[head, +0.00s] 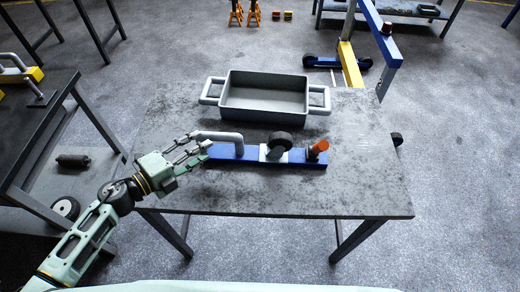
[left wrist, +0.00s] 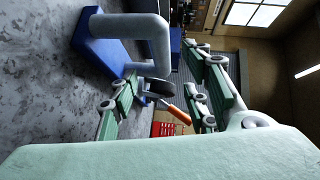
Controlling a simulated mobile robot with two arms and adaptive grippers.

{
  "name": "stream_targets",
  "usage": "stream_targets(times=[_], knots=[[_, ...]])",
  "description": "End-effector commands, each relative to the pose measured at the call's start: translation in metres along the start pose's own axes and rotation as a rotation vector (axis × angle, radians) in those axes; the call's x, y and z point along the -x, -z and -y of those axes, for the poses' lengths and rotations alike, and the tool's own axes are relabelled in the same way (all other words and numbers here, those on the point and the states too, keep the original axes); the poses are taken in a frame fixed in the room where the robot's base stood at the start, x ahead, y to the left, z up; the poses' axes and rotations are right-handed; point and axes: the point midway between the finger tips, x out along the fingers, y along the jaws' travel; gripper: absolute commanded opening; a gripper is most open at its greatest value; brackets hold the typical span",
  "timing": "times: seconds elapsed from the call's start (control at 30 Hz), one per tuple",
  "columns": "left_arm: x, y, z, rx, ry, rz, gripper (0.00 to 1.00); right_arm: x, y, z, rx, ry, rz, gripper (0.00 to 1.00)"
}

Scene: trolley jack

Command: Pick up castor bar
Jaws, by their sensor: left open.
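The castor bar (head: 225,153) is a blue bar lying on the grey table. It carries a bent grey handle (head: 222,136) at its left end, a dark wheel on a light mount (head: 278,143) near the middle and an orange piece (head: 318,147) at the right. My left gripper (head: 194,149) is open and empty at the bar's left end, close to the handle. In the left wrist view the handle (left wrist: 152,28) rises from the blue bar just ahead of the open fingers (left wrist: 163,78). I cannot tell whether they touch. My right gripper is out of view.
A grey two-handled tray (head: 262,107) stands behind the bar on the table (head: 350,190). The table's front and right are clear. A dark bench (head: 50,95) stands at the left, with a blue and yellow frame (head: 350,60) on the floor behind.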

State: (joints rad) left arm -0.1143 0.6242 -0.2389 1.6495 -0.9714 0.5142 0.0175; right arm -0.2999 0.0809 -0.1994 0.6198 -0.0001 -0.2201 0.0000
Motion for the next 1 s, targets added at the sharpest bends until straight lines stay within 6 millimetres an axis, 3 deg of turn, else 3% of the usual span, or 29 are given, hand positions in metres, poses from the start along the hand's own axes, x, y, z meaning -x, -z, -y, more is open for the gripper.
stream_targets(times=[0.43, 0.77, 1.0], knots=[[-0.06, -0.001, 0.004, 0.005, 0.005, 0.003, 0.43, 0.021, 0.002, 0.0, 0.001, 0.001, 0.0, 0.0], [-0.068, -0.001, 0.002, 0.004, 0.003, 0.003, 0.43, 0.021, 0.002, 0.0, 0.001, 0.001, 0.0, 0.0], [-0.068, -0.001, 0.002, 0.004, 0.004, 0.003, 0.22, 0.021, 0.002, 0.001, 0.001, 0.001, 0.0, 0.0]])
